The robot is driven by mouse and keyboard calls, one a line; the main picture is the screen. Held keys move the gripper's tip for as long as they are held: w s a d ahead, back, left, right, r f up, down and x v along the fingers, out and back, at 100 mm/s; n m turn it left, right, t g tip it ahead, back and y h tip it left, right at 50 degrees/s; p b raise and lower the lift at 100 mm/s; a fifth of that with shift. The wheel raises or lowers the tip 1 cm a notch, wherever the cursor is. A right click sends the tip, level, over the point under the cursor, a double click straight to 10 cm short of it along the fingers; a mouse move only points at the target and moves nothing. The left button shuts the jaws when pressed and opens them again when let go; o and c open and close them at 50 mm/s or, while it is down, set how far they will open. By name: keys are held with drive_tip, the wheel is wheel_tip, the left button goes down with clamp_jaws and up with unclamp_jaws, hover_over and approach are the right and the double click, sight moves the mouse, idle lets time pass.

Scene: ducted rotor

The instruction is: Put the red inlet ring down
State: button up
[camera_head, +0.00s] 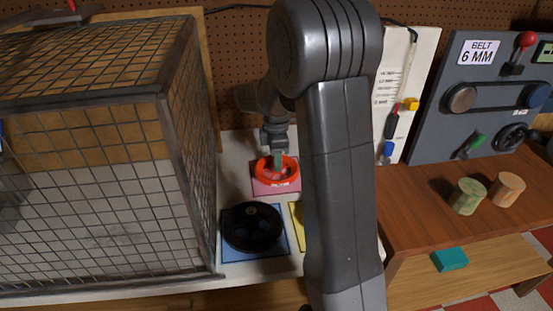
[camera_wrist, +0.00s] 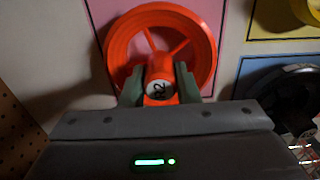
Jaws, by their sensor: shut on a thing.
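My gripper (camera_wrist: 159,88) is shut on that post, with a green-grey finger on each side. In the head view the ring (camera_head: 262,167) is over the pink square (camera_head: 266,187) on the white board, below my gripper (camera_head: 277,160). The pink square (camera_wrist: 104,12) is also behind the ring in the wrist view. I cannot tell whether the ring touches it. My arm hides part of the board.
A black ring part (camera_head: 252,228) sits on a blue square just in front. A yellow square (camera_head: 297,212) is partly behind my arm. A wire mesh cage (camera_head: 85,190) stands close on the left. A brown bench (camera_head: 430,215) with two cylinders is on the right.

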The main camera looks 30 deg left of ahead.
drive_tip(key=o, duration=1)
drive_tip(key=shift+f, duration=0.15)
drive_tip(key=shift+o, duration=0.2)
wheel_tip(320, 180, up, 12)
